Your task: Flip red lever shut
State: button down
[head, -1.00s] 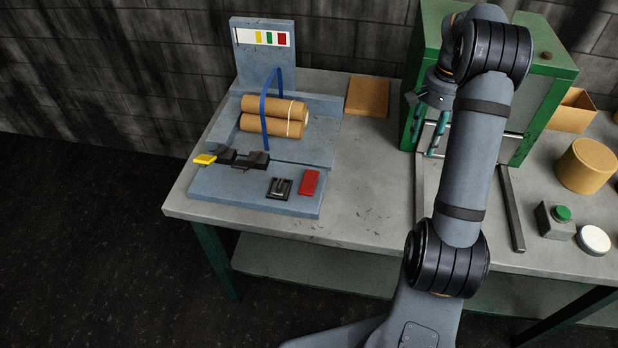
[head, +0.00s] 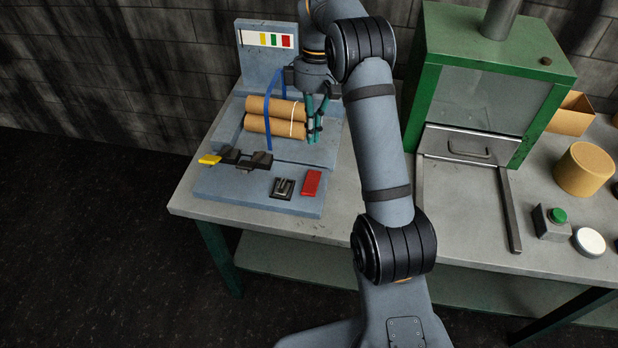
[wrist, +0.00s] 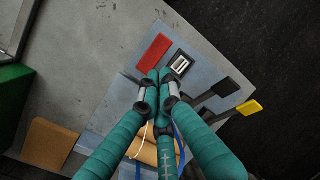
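The red lever (head: 312,183) is a flat red paddle at the front right corner of a blue-grey fixture (head: 230,187) on the table. It also shows in the wrist view (wrist: 153,52), up and left of the fingertips. My gripper (head: 314,140) points down over the fixture, at the right end of the brown rolls, behind the red lever and apart from it. In the wrist view its teal fingers (wrist: 159,76) come together at their tips, with nothing seen between them.
Two brown rolls (head: 272,126) lie under a blue hoop (head: 268,110). A black switch (head: 283,187) sits left of the red lever, then dark levers (head: 255,161) and a yellow-tipped one (head: 210,160). A green cabinet (head: 558,82) stands right. The table in front is clear.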

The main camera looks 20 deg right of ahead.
aim_at(309, 188)
jog(key=shift+s+n, duration=0.1)
jog(key=shift+n, duration=1)
jog(key=p+x, duration=0.1)
jog(key=x, duration=1.3)
jog(key=shift+s, duration=0.1)
